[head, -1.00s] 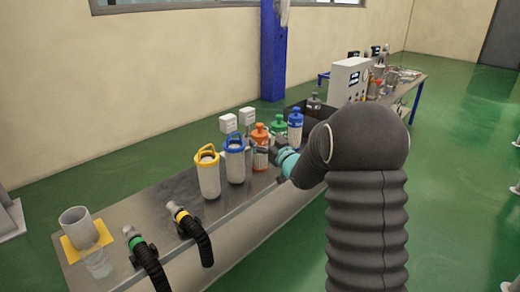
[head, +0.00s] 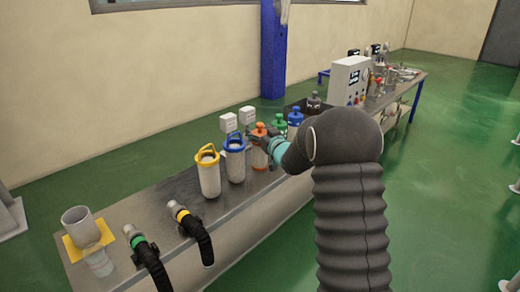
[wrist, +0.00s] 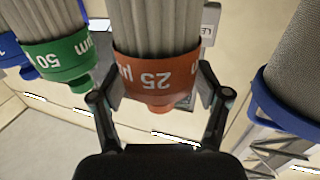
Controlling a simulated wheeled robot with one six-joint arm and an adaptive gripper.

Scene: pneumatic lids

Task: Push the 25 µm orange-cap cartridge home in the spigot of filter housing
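The orange-cap cartridge (head: 259,158) stands upright on the bench in the head view. In the wrist view its orange cap (wrist: 150,72), marked 25 µm, appears upside down with the pleated body above it. My gripper (head: 262,136) is at the height of the cap, partly hiding it. The spigot is not visible.
The green-cap cartridge (wrist: 60,58) and a blue-capped one (head: 295,118) stand close on the other side. Two black hoses with green (head: 140,245) and yellow (head: 182,214) collars lie toward the front. A cup on a yellow plate (head: 76,252) stands at front left.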

